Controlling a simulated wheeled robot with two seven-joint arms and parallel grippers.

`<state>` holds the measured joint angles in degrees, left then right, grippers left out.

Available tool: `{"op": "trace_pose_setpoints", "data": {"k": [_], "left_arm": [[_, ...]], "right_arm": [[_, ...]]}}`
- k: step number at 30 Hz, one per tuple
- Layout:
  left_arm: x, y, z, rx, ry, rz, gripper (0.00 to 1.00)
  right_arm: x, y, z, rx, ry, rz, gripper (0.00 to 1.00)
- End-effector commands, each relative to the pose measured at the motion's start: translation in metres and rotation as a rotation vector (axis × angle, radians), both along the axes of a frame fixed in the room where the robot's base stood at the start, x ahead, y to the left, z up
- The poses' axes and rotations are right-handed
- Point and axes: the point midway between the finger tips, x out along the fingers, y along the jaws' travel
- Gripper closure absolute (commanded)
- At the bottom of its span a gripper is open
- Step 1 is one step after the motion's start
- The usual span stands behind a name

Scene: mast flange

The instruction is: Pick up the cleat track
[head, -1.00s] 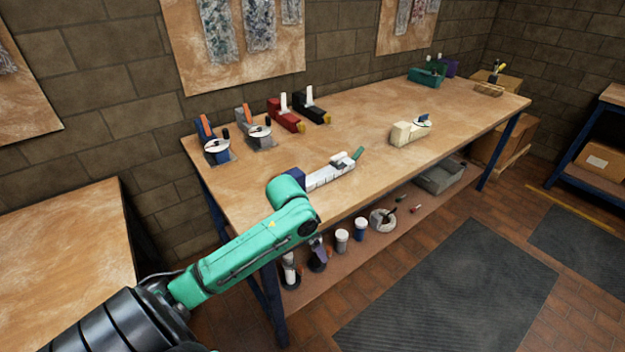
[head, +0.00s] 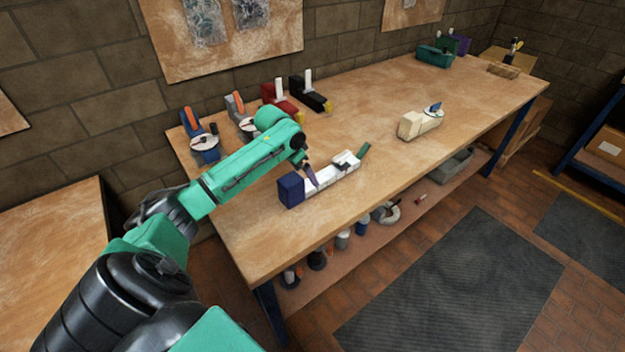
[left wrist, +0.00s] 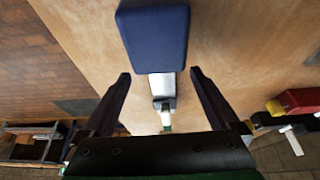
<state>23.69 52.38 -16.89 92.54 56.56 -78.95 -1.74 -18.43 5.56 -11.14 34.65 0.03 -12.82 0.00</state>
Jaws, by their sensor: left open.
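The cleat track appears to be the long white bar (head: 333,178) on the workbench, with a dark blue block (head: 291,190) at its near end and a green piece (head: 364,153) at its far end. My left gripper (head: 311,176) is over the bar, close to the blue block. In the left wrist view the open fingers (left wrist: 160,76) stand on either side of the white bar (left wrist: 162,87), with nothing held. The blue block (left wrist: 154,35) is large at the top of that view. Whether the fingers touch the bar cannot be told. My right gripper is not in view.
The workbench (head: 255,235) has red (head: 280,98) and black (head: 309,92) devices at the back. A cream device (head: 416,122) stands right of the bar, and a teal bin (head: 434,56) at the far end. The bench top in front of the bar is clear.

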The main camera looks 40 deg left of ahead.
Motion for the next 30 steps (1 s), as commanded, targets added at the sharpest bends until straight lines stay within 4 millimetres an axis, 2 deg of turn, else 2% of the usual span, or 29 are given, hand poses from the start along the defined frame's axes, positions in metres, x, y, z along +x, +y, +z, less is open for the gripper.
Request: {"op": "trace_pose_setpoints", "data": {"k": [2, 8, 11, 16, 17, 21, 24, 30], "left_arm": [[0.004, -0.002, -0.007, -0.001, 0.0, 0.0, 0.05], [0.018, -0.008, -0.042, 0.0, 0.001, 0.001, 0.05], [0.022, -0.008, -0.051, 0.002, -0.002, -0.001, 0.05], [0.021, -0.008, -0.052, 0.003, -0.001, -0.001, 0.05], [0.021, -0.008, -0.052, 0.003, -0.001, -0.001, 0.13], [0.021, -0.008, -0.051, 0.003, -0.001, -0.001, 0.66], [0.021, -0.008, -0.051, 0.003, -0.001, -0.001, 1.0], [0.022, -0.008, -0.05, 0.003, -0.004, -0.001, 1.0]], "right_arm": [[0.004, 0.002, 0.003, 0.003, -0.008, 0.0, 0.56], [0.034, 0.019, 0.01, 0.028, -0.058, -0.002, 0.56], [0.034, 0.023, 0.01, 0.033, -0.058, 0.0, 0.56], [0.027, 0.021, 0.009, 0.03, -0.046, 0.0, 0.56], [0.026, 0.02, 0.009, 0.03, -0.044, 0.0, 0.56], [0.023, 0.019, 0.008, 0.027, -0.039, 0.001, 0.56], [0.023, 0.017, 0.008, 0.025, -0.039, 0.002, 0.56], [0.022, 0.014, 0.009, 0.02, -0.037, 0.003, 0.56]]}}
